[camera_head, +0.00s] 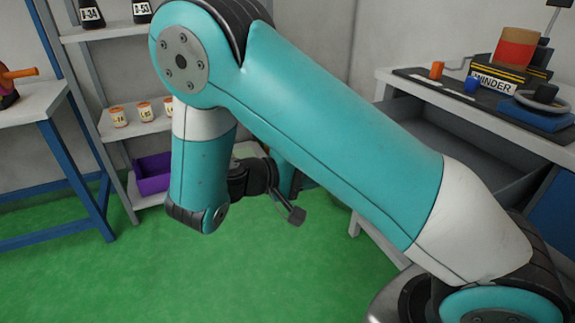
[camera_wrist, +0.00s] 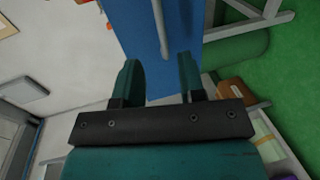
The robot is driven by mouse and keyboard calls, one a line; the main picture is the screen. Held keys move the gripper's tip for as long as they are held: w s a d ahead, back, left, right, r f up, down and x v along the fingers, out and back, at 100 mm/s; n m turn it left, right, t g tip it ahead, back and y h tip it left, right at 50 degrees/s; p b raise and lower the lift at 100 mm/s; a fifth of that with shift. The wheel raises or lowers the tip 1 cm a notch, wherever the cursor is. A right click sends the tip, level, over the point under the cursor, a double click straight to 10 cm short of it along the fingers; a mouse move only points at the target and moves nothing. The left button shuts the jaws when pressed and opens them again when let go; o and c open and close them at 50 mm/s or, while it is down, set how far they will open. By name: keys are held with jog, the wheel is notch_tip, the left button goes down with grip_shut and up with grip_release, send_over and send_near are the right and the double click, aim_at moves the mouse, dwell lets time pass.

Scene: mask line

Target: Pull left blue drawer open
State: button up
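In the wrist view, a blue panel (camera_wrist: 183,32), which looks like the drawer front, fills the upper middle. A light grey bar handle (camera_wrist: 160,30) runs along it. My gripper (camera_wrist: 158,68) is open, with two teal fingers apart and nothing between the fingertips. The handle's near end lies about between the fingers in the picture; its distance from them is unclear. In the head view, my gripper (camera_head: 287,182) is mostly hidden behind my arm, near the bench's left side. My arm hides the left drawer front there.
The bench (camera_head: 395,79) at the right carries the winder (camera_head: 495,78). A blue panel (camera_head: 556,212) shows beneath its right side. A shelf (camera_head: 142,130) with jars and a purple bin (camera_head: 153,176) stands behind my arm. Another table (camera_head: 35,103) is at left. Green floor is clear at lower left.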

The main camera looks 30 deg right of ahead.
jog(key=s+p+v, duration=0.1)
jog(key=p+v, duration=0.5)
jog(key=p, duration=0.1)
jog(key=shift+w, duration=0.5)
jog(key=shift+a, duration=0.1)
jog(key=s+a+r+n+t+y, duration=0.1)
jog(key=s+a+r+n+y, duration=0.35)
jog(key=s+r+y, duration=0.45)
jog(key=s+a+r+n+t+y, duration=0.1)
jog(key=s+a+r+n+y, duration=0.3)
jog(key=s+a+r+y, duration=0.5)
notch_tip(320, 180, up, 19)
jog(key=w+d+y+p, duration=0.1)
jog(key=d+p, duration=0.1)
jog(key=p, duration=1.9)
jog(key=shift+w+d+y, duration=0.2)
jog(key=shift+d+y, duration=0.05)
jog(key=shift+y, duration=0.05)
